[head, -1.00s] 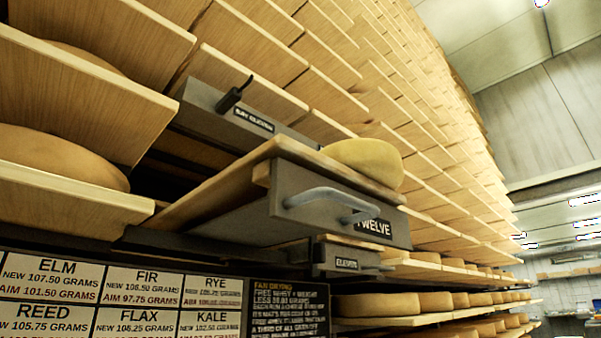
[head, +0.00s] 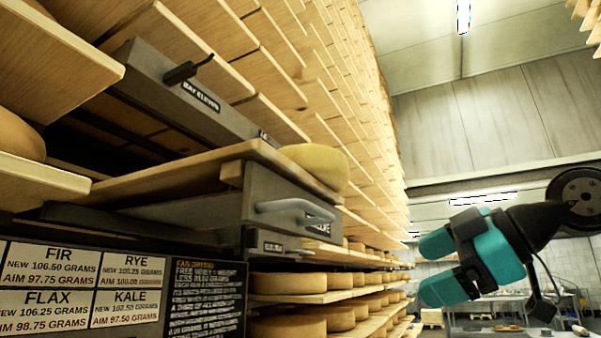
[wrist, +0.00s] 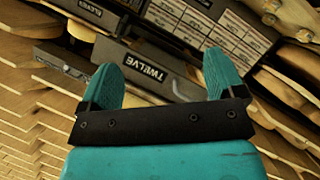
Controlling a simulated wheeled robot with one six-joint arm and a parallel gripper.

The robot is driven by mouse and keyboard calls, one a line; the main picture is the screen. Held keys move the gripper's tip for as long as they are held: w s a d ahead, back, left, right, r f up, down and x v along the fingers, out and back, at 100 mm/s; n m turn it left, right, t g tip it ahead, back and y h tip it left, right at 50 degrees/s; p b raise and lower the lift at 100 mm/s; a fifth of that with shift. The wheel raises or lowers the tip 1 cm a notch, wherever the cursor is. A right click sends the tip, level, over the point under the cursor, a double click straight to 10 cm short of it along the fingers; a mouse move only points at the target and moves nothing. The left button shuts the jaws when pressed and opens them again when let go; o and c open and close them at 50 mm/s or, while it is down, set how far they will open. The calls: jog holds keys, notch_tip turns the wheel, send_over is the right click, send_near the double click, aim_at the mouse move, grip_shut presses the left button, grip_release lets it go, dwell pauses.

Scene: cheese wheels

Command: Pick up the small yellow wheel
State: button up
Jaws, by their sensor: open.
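The small yellow wheel (head: 316,164) rests on the pulled-out wooden board (head: 196,168) above the grey drawer front, close to the board's outer end. In the head view only its upper side and rim show over the board. My gripper (head: 428,268) is at the right of the head view, apart from the wheel, with its teal fingers open and empty. In the wrist view its two fingers (wrist: 160,82) are spread, with the drawer labelled TWELVE (wrist: 146,72) showing between and beyond them. I cannot make out the small yellow wheel for certain in the wrist view.
The drawer has a grey handle (head: 292,212) sticking out. A grey box labelled BAY ELEVEN (head: 185,95) stands behind. A board of weight labels (head: 85,283) hangs below left. Shelves hold several tan wheels (head: 295,328). The aisle at right is open, with tables (head: 495,312) far back.

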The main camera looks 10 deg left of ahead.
notch_tip(320, 180, up, 12)
jog(key=d+n+y+p, duration=0.1)
jog(key=d+n+y, duration=0.15)
jog(key=n, duration=0.35)
jog(key=n+y, duration=0.2)
jog(key=n, duration=0.3)
send_near(347, 164)
jog(key=p+x, duration=0.4)
jog(key=x, duration=0.1)
jog(key=shift+s+a+f+p, duration=0.1)
jog(key=shift+a+f+p, duration=0.05)
jog(key=shift+p, duration=0.15)
jog(key=shift+w+a, duration=0.2)
jog(key=shift+a, duration=0.25)
jog(key=p+x, duration=0.3)
jog(key=x, duration=0.1)
jog(key=shift+w+a+p, duration=0.1)
jog(key=shift+w+p, duration=0.1)
jog(key=shift+p, duration=0.15)
jog(key=shift+w+a, duration=0.2)
jog(key=shift+a, duration=0.15)
jog(key=shift+f, duration=0.1)
jog(key=shift+c, duration=0.2)
